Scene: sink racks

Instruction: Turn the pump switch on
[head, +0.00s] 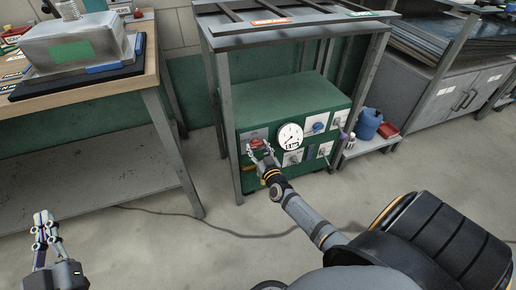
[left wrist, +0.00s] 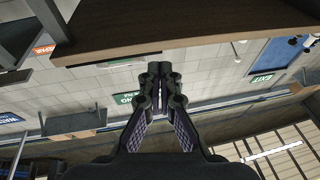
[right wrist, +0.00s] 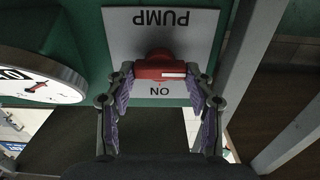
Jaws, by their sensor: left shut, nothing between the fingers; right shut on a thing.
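The pump switch is a red knob (right wrist: 150,69) on a pale plate (right wrist: 120,22) lettered PUMP and ON, upside down in the right wrist view. Its bar lies level there, with a white mark toward the right end and the ON lettering just below it. In the head view the red knob (head: 258,143) is at the upper left of the green panel (head: 272,168). My right gripper (right wrist: 161,76) is shut on the knob, one finger on each side; it also shows in the head view (head: 263,153). My left gripper (head: 43,218) is shut and empty, away from the panel at lower left.
A round white gauge (head: 290,136) sits beside the switch, with other switches to its right. Grey frame legs (head: 230,140) stand in front of the panel's left side. A wooden bench (head: 150,75) is at left. A cable (head: 180,214) crosses the open floor.

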